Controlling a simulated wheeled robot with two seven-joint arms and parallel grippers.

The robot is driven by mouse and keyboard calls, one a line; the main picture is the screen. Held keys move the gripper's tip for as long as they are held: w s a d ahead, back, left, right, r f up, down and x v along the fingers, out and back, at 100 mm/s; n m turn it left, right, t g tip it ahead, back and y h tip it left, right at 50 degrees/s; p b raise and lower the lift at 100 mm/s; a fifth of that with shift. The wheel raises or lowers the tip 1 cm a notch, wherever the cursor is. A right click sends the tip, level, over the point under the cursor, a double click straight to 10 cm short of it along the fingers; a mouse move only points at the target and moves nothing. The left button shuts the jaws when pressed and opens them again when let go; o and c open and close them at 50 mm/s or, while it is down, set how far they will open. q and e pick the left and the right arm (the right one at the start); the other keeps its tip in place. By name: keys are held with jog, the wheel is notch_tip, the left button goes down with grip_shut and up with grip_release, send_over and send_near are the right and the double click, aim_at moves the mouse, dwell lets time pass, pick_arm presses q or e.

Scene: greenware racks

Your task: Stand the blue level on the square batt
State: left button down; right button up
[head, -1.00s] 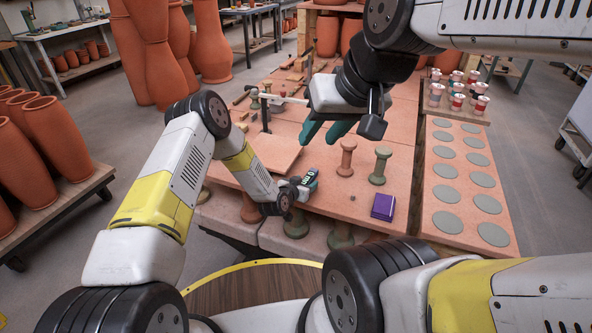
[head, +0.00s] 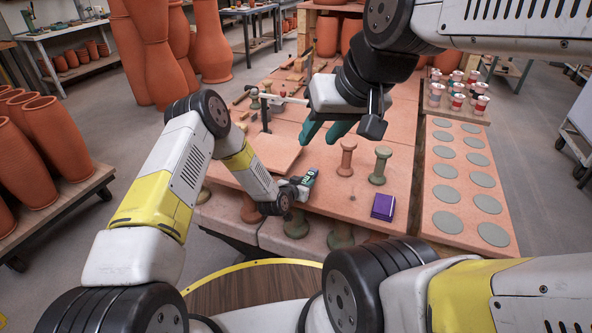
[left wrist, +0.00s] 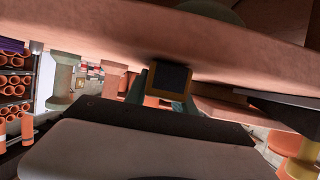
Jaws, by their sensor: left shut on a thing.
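A terracotta spool (head: 347,158) and a green spool (head: 380,165) stand right of my left gripper. A purple box (head: 383,206) lies near the front edge. A board of grey discs (head: 448,190) is at the right. Small tools lie farther back on the table.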

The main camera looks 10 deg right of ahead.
aim_at(305, 181)
pick_arm(q)
jog(key=shift+r, duration=2.95)
jog(key=shift+w+r, duration=0.1)
